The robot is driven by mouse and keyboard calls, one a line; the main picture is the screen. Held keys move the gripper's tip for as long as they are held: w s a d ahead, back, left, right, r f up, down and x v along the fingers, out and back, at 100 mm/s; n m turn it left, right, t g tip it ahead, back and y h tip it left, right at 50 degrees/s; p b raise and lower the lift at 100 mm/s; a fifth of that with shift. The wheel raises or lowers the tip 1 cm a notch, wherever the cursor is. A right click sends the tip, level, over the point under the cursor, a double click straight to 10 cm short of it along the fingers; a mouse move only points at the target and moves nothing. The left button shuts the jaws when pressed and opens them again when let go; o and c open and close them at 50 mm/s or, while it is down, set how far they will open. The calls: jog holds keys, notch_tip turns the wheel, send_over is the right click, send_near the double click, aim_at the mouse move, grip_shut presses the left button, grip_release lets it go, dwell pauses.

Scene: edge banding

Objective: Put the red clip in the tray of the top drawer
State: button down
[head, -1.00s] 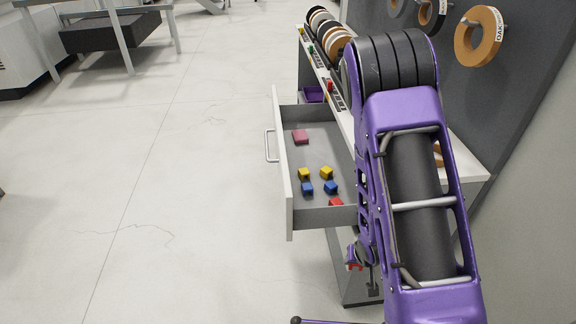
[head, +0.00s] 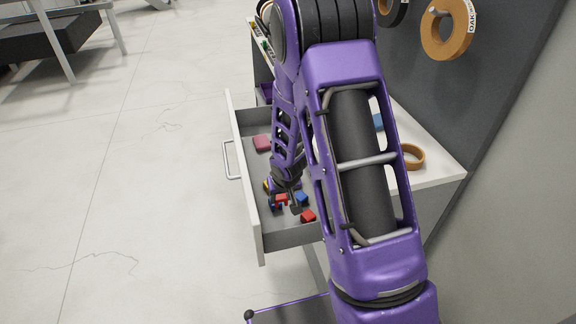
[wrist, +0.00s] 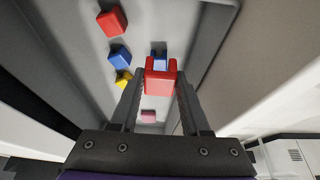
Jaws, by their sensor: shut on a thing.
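My gripper (head: 287,200) is shut on the red clip (wrist: 160,80), a small U-shaped piece between the fingertips. The clip also shows in the head view (head: 281,198), partly hidden by the fingers. My gripper is over the front part of the open drawer (head: 244,178). The drawer's grey floor lies below the clip in the wrist view; I cannot tell whether the clip touches it. A blue block (wrist: 158,56) shows just beyond the clip, partly covered by it.
In the drawer are a red block (wrist: 112,21), a blue block (wrist: 119,57), a yellow block (wrist: 123,80) and a pink block (head: 262,143). A brown tape ring (head: 411,157) lies on the white top.

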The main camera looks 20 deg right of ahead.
aim_at(280, 224)
notch_tip(280, 224, down, 12)
jog(key=shift+r+b, duration=0.1)
jog(key=shift+b, duration=1.15)
jog(key=shift+c, duration=1.9)
grip_release()
jog(key=shift+r, duration=0.15)
jog(key=p+v, duration=0.2)
jog(key=v, duration=0.9)
jog(key=shift+s+r, duration=0.3)
